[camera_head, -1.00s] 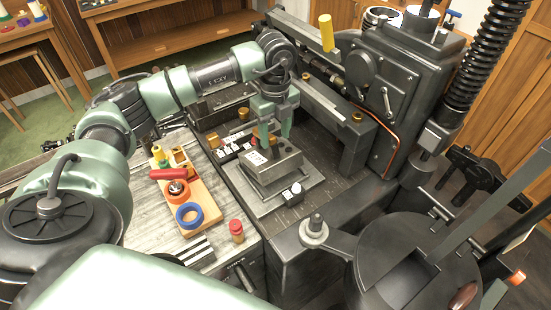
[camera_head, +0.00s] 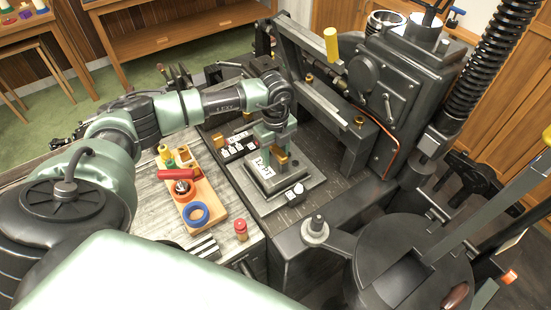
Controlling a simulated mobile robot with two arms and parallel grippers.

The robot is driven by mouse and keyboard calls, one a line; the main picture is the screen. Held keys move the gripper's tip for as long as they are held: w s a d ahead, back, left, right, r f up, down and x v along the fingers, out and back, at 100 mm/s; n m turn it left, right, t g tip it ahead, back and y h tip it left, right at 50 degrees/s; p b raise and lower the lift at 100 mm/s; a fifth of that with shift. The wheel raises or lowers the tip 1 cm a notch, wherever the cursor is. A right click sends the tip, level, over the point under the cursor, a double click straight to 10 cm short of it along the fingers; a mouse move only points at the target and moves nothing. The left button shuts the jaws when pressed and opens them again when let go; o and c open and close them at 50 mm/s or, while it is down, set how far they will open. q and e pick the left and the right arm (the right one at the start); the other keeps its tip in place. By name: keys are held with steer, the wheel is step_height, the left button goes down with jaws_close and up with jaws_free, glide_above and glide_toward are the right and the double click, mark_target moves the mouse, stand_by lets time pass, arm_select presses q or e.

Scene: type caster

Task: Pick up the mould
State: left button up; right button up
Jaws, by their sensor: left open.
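The mould (camera_head: 266,178) appears as a dark grey block with a white lettered label on its near side. It sits on a grey plate (camera_head: 298,200) on the machine bed. A brass-coloured piece (camera_head: 281,160) shows at its top. My left gripper (camera_head: 277,145) is open just above the mould, fingers pointing down, near the brass piece. I cannot tell whether the fingers touch the mould. My right gripper is not in view.
Left of the mould are small black and white blocks (camera_head: 238,149). A wooden tray (camera_head: 208,206) with a red-handled item and a blue ring (camera_head: 195,214) lies on the bench. A red-capped jar (camera_head: 241,230) stands nearby. The dark machine rises at the right.

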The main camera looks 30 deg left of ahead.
arm_select(q)
jaws_close()
steer(key=shift+r, duration=0.1)
stand_by(1.1)
steer(key=shift+w+r, duration=0.15)
steer(key=shift+w, duration=0.05)
